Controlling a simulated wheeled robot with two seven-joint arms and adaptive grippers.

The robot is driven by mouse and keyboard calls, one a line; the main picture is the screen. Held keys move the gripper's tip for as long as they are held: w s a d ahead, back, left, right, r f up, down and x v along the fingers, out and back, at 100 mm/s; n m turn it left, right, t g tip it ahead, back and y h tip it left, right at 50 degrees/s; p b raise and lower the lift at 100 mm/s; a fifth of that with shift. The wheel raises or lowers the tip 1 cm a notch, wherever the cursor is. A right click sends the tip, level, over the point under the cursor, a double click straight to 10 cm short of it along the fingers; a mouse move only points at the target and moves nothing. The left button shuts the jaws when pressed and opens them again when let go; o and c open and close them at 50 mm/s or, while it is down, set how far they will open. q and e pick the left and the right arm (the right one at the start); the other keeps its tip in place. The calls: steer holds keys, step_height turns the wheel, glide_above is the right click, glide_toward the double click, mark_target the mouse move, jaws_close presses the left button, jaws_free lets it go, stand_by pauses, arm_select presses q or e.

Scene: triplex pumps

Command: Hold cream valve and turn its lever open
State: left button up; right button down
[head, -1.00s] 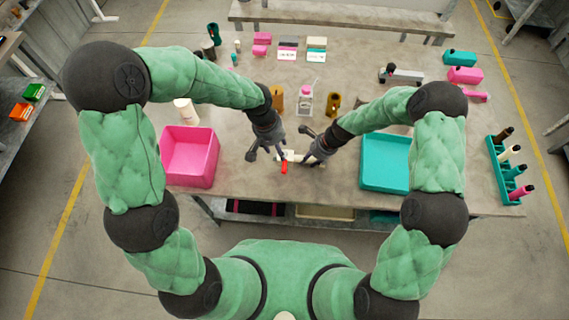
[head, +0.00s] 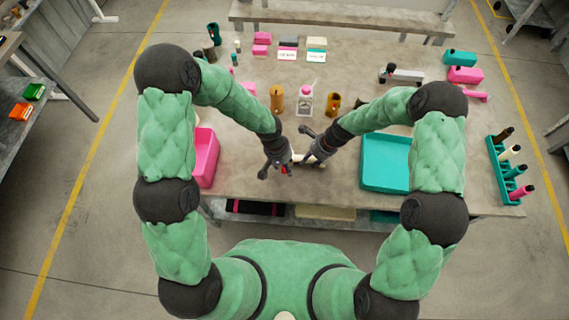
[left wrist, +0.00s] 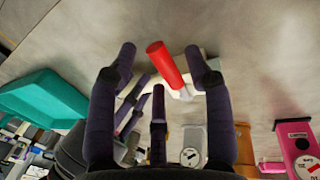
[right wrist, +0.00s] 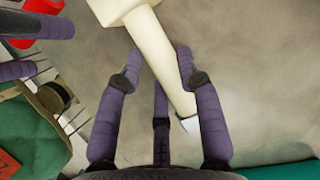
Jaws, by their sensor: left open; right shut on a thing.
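The cream valve (head: 299,159) is largely hidden between my grippers near the table's front edge in the head view. In the right wrist view its pale pipe (right wrist: 158,55) runs between the fingers of my right gripper (right wrist: 157,62), which is shut on it. The red lever (left wrist: 164,62) lies between the spread fingers of my left gripper (left wrist: 162,60), which is open around it. Part of the lever shows in the head view (head: 284,169) and at the right wrist view's upper left (right wrist: 40,8). Whether the left fingers touch the lever, I cannot tell.
A pink bin (head: 207,160) stands left of the grippers, partly behind my left arm. A teal tray (head: 385,162) stands to the right. Behind the grippers are brown containers (head: 277,97) and a clear bottle (head: 305,102). A teal rack (head: 505,170) holds several bottles at far right.

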arm_select(q)
jaws_close()
